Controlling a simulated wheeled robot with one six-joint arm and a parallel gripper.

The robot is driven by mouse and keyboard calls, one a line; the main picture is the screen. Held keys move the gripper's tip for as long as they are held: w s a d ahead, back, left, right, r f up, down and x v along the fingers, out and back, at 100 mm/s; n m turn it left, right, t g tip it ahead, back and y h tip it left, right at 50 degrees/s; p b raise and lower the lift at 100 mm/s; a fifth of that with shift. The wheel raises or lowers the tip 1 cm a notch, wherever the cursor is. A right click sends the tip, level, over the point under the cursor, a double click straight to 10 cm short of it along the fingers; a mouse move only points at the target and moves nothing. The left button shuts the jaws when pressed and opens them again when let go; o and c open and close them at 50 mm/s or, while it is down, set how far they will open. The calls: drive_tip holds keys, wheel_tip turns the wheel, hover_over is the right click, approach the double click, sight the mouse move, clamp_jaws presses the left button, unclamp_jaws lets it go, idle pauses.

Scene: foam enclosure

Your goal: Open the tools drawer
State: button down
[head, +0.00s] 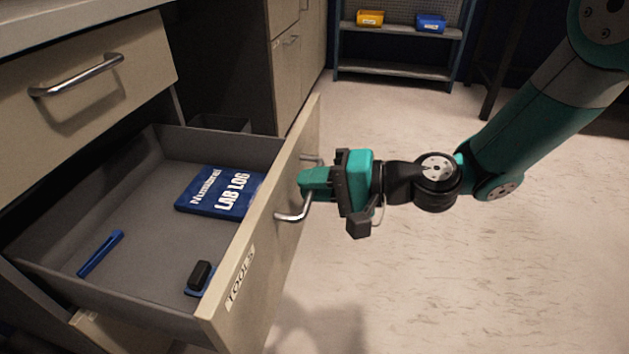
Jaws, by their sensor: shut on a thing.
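The tools drawer (262,252) is pulled well out of the cabinet, and its grey inside shows. Its front is beige with a "TOOLS" label (240,277). The metal handle (293,214) is on the drawer front, with its middle hidden by my gripper. My gripper (312,183) comes in from the right and is shut on the handle. Inside the drawer lie a blue "LAB LOG" book (220,191), a blue pen-like stick (100,253) and a small black and blue object (199,277).
A closed drawer with a metal handle (76,77) is above on the left. More cabinet doors (286,85) stand behind. A shelf (397,71) with a yellow bin (370,18) and a blue bin (430,23) is at the back. The pale floor (430,270) on the right is clear.

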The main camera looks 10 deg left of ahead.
drive_tip(key=shift+w, duration=0.1)
drive_tip(key=c, duration=1.2)
unclamp_jaws()
drive_tip(key=p+v, duration=0.3)
drive_tip(key=v, duration=1.4)
drive_tip(key=shift+d, duration=0.2)
